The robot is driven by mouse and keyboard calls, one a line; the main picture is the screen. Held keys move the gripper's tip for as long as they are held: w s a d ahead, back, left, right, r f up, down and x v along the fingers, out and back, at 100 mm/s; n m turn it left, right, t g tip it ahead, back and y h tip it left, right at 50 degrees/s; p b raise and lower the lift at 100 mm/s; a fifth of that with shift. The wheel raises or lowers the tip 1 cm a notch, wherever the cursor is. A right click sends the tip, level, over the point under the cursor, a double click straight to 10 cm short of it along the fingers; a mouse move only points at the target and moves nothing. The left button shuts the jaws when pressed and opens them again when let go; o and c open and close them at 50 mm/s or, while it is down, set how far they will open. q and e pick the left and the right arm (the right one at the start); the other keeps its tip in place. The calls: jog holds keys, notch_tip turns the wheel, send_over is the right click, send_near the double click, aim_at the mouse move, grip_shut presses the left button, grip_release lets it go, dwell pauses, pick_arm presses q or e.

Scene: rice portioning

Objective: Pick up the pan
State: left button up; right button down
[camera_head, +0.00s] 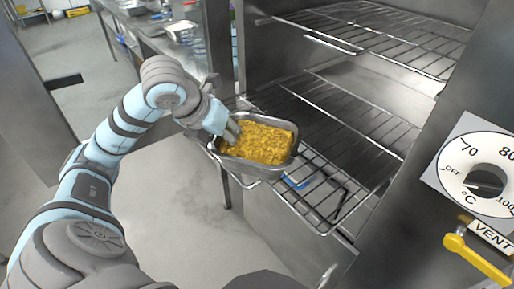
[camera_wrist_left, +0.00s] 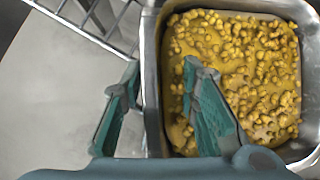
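The pan (camera_head: 252,169) is a deep steel tray filled with yellow-orange food (camera_head: 262,143). It rests at the front left edge of the lower wire rack (camera_head: 335,115) in an open steel cabinet. My left gripper (camera_head: 231,128) is at the pan's near left side. In the left wrist view, the open gripper (camera_wrist_left: 162,74) straddles the pan's left wall (camera_wrist_left: 152,90). One finger is outside the wall and the other is over the food. A gap shows between both fingers and the wall. Whether the inner fingertip touches the food is unclear. My right gripper is not in view.
An upper wire rack (camera_head: 385,35) lies above and behind the pan. A blue object (camera_head: 296,183) shows beside the pan, under the rack bars. A temperature dial (camera_head: 487,180) and a yellow vent lever (camera_head: 475,258) are at right. Open floor (camera_head: 180,215) lies at left.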

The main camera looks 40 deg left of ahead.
pick_arm(q)
grip_shut()
dwell(0.3)
jog(key=shift+r, duration=0.1)
